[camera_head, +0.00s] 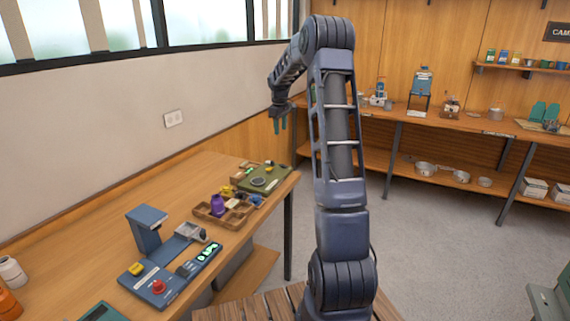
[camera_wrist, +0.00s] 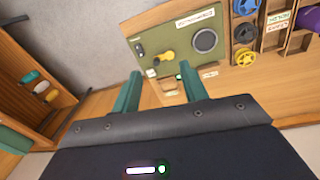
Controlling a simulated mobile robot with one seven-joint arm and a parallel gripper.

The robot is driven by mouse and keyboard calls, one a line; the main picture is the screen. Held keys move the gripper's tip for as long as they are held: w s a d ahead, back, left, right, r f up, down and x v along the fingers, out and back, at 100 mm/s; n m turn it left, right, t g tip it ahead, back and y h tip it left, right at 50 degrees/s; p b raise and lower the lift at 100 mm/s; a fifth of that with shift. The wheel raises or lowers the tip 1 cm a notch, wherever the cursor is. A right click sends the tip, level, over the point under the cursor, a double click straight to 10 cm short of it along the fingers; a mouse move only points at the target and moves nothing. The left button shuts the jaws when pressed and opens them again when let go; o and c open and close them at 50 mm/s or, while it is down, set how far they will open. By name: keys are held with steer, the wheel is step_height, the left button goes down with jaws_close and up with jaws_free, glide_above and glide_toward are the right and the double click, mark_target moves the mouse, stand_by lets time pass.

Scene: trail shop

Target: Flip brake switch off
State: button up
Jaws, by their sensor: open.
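An olive-green panel (camera_head: 283,172) lies at the far end of the wooden counter. In the wrist view the panel (camera_wrist: 165,38) shows a yellow lever-like control (camera_wrist: 163,57), a round dark dial (camera_wrist: 205,40), a small green spot (camera_wrist: 180,76) and white labels too small to read. I cannot tell which control is the brake switch. My gripper (camera_head: 279,122) hangs above the panel in the head view, clear of it. In the wrist view its two teal fingers (camera_wrist: 158,85) are apart with nothing between them.
A wooden compartment tray (camera_head: 237,218) with a purple item (camera_head: 217,205) stands nearer on the counter. A blue device (camera_head: 160,288) with a red button (camera_head: 158,287) and a yellow part (camera_head: 136,268) is nearer still. Shelves line the back wall.

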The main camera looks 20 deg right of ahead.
steer(key=n, duration=0.2)
glide_above(285, 166)
step_height(285, 166, down, 13)
steer(key=shift+g+y, duration=0.3)
steer(key=shift+g, duration=0.1)
steer(key=f, duration=1)
steer(key=shift+w+f, duration=0.2)
steer(key=shift+f, duration=0.2)
